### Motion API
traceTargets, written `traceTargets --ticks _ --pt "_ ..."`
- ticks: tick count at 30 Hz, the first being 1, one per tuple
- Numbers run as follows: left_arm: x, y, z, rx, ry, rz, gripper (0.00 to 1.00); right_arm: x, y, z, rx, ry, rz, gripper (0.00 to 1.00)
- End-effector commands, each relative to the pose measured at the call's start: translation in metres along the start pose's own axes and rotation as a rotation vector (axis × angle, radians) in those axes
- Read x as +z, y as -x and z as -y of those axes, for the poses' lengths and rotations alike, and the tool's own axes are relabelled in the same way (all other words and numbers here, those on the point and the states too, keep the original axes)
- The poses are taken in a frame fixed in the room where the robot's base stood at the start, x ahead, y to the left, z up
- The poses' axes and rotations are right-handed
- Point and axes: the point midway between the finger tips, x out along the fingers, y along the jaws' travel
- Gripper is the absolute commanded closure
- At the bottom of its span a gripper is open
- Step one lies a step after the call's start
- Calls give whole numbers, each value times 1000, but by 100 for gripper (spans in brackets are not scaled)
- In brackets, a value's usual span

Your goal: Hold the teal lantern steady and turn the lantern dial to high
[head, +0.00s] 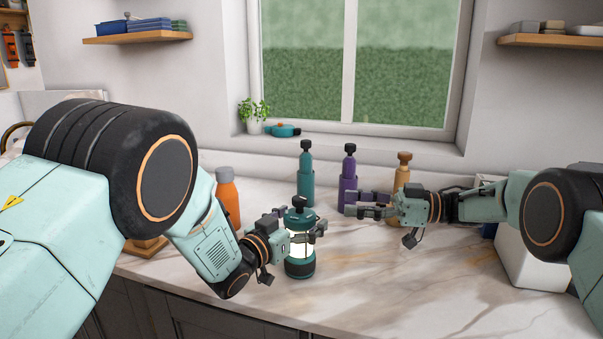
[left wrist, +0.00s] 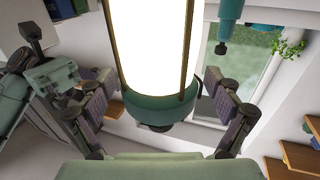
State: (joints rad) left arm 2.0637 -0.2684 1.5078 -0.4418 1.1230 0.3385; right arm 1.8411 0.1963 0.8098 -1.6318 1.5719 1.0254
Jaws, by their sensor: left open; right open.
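The teal lantern (head: 300,268) stands upright on the counter, with a lit white middle and a dark knob-like part (head: 299,203) on top. I cannot make out the dial's markings. My left gripper (head: 301,224) is open, with its fingers on either side of the lantern's upper part. In the left wrist view, the lantern's bright body (left wrist: 156,45) and teal cap lie between the spread fingers (left wrist: 158,105), with gaps visible. My right gripper (head: 352,204) is open and empty, right of the lantern, its fingers pointing left towards it.
A teal bottle (head: 306,180), a purple bottle (head: 348,172) and a tan bottle (head: 402,175) stand behind the grippers. An orange bottle (head: 228,200) stands to the left. A white box (head: 530,262) is at the right. The marble counter (head: 400,285) in front is clear.

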Motion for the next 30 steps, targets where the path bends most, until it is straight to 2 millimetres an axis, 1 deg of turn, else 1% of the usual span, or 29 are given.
traceTargets --ticks 5,8,11,21,25,30 --pt "0 4 0 0 0 0 9 0 0 0 0 0 0 46" --pt "0 13 1 -1 0 0 9 0 0 0 0 0 0 46" --pt "0 29 1 -3 2 1 9 0 0 0 0 0 0 46" --pt "0 89 1 -2 2 1 9 0 0 0 0 0 0 46" --pt "0 107 1 -3 2 1 9 0 0 0 0 0 0 46" --pt "-1 119 0 -1 0 -1 9 0 0 0 0 0 0 46"
